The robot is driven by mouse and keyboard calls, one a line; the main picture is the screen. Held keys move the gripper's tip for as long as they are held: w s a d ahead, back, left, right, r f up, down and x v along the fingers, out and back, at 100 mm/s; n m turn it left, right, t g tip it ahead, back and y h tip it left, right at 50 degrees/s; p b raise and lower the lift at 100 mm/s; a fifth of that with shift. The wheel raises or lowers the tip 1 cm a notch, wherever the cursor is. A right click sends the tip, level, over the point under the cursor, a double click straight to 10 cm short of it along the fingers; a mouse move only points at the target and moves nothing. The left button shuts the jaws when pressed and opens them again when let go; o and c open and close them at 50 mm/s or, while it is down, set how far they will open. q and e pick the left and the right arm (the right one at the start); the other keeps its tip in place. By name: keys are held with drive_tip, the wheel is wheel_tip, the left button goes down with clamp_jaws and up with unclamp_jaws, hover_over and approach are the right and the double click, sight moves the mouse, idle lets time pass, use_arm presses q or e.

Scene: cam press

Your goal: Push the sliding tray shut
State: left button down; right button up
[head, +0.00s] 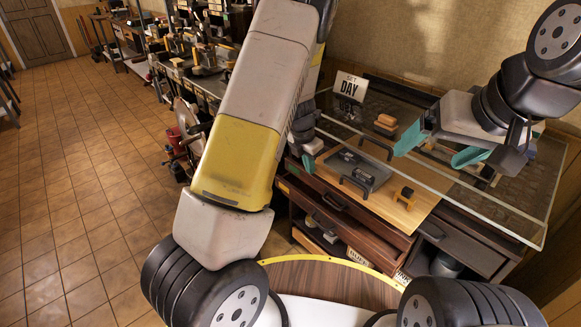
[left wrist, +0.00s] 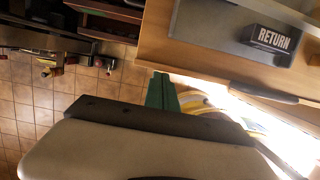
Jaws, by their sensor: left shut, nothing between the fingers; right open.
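The sliding tray (head: 375,174) looks like a grey plate with a black bar handle along its front, on a light wooden board (head: 422,203). Dark blocks lie on it. In the left wrist view the tray (left wrist: 215,25) carries a block marked RETURN (left wrist: 273,39), and its dark handle (left wrist: 263,92) shows at the board's edge. My left gripper (head: 308,162) is shut and empty, just left of the tray in the head view. Its teal fingers (left wrist: 161,92) are apart from the handle in the wrist view. My right gripper (head: 440,148) is open and empty above the bench, right of the tray.
A small yellow-and-black piece (head: 406,194) stands on the board right of the tray. Orange blocks (head: 386,121) lie behind it, near a SET DAY sign (head: 350,87). A glass pane (head: 520,205) spans the bench. Drawers (head: 345,210) are below. Tiled floor (head: 75,190) is open at left.

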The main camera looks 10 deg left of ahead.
sight(321, 165)
use_arm(q)
drive_tip(key=shift+w+d, duration=0.8)
drive_tip(key=shift+w, duration=0.3)
drive_tip(key=shift+w+d, duration=0.75)
drive_tip(key=shift+w, duration=0.3)
